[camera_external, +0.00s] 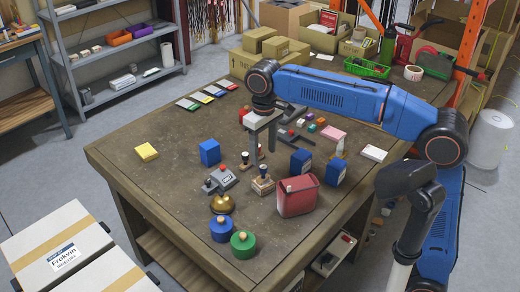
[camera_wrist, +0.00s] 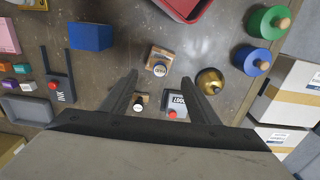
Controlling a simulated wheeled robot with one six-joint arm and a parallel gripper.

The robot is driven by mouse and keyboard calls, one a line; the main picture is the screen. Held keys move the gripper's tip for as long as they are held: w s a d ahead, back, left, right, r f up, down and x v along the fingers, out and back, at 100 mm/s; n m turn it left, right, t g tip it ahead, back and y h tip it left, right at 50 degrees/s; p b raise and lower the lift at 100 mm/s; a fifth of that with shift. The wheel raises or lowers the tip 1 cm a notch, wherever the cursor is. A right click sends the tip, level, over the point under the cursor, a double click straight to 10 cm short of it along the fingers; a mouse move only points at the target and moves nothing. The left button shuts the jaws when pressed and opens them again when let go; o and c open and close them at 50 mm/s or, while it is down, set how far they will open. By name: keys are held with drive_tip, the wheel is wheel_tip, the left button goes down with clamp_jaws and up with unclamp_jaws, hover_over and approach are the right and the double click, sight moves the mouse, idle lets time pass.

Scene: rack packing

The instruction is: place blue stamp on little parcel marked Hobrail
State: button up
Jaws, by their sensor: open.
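A blue round piece with a wooden knob (camera_external: 222,229) stands near the table's front edge, beside a similar green one (camera_external: 243,244). Both show at the upper right of the wrist view, blue (camera_wrist: 252,61) below green (camera_wrist: 267,22). I cannot tell whether the blue one is the stamp. Two dark-handled stamps on wooden bases (camera_external: 262,184) stand mid-table. My gripper (camera_external: 262,148) is open and empty above the table, pointing down; in the wrist view its fingers (camera_wrist: 159,90) frame the stamp area. White-labelled cardboard boxes (camera_wrist: 302,75) lie at right; one reads "Frokvin" (camera_external: 70,257). No Hobrail label is readable.
A grey device with red knobs (camera_external: 219,180), a brass bell (camera_external: 223,204), a red bin (camera_external: 297,197) and blue boxes (camera_external: 210,152) stand around the stamps. Small coloured blocks (camera_external: 311,125) lie farther back. The table's left front is mostly clear.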

drive_tip(key=shift+r, duration=1.25)
drive_tip(key=shift+w+d, duration=0.15)
drive_tip(key=shift+d, duration=0.1)
drive_tip(key=w+d+f+m+t+y, duration=0.1)
drive_tip(key=w+d+f+m, duration=0.15)
drive_tip(key=d, duration=1.25)
drive_tip(key=w+d+f+m+t, duration=0.1)
drive_tip(key=w+d+f+m, duration=0.15)
drive_tip(key=d, duration=1.25)
drive_tip(key=s+d+f+m+t, duration=0.1)
drive_tip(key=s+d+f, duration=0.3)
drive_tip(key=d, duration=0.3)
drive_tip(key=s+d+f+m+t, duration=0.1)
drive_tip(key=s+d+f, duration=0.4)
drive_tip(key=d+f, duration=0.2)
drive_tip(key=s+d+f+m+h, duration=0.1)
drive_tip(key=s+d+f+m, duration=0.1)
drive_tip(key=s+d+f, duration=0.3)
drive_tip(key=d, duration=0.4)
drive_tip(key=shift+d+f+t, duration=0.25)
drive_tip(key=shift+t, duration=0.15)
